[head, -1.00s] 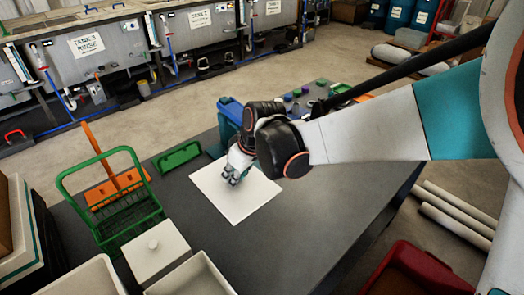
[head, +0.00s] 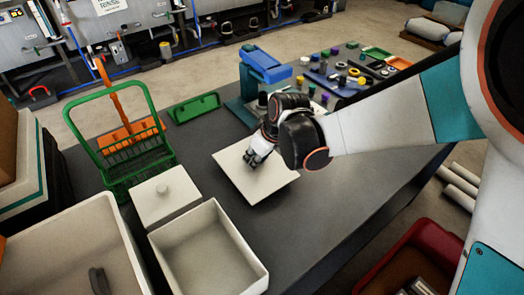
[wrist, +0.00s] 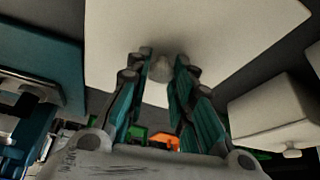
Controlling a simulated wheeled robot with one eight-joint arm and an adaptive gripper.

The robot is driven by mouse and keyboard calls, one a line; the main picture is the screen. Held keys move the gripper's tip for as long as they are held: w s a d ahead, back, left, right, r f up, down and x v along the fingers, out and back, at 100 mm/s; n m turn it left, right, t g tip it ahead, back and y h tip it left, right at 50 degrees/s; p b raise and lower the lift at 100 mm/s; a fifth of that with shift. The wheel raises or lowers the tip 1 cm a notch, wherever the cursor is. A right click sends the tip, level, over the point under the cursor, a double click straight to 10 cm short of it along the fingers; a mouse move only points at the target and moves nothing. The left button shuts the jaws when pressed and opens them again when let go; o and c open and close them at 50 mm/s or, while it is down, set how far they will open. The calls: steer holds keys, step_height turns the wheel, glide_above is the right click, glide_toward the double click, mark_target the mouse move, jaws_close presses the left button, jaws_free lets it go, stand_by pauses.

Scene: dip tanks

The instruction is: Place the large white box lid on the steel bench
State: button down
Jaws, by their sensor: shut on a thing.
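The large white box lid (head: 245,180) is a flat, pale square plate with a small knob (wrist: 161,68). My gripper (head: 255,158) is shut on that knob; in the wrist view my gripper (wrist: 160,78) has a finger on each side of it. The lid is over the grey top of the steel bench (head: 335,195), right of the green rack. Its near edge shows as a thin rim. I cannot tell whether the lid touches the bench or hangs just above it.
An open white box (head: 207,255) and a smaller box with a knobbed lid (head: 165,202) stand at the near left. A green wire rack (head: 118,150), a green tray (head: 194,108) and a blue device (head: 265,66) are behind. The bench right of the lid is clear.

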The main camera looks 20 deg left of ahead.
step_height(320, 180, down, 3)
steer(key=shift+r+b, duration=0.2)
steer(key=shift+b, duration=0.4)
steer(key=shift+r, duration=0.1)
steer(key=c, duration=1.8)
jaws_free()
steer(key=shift+f, duration=0.2)
steer(key=o, duration=0.4)
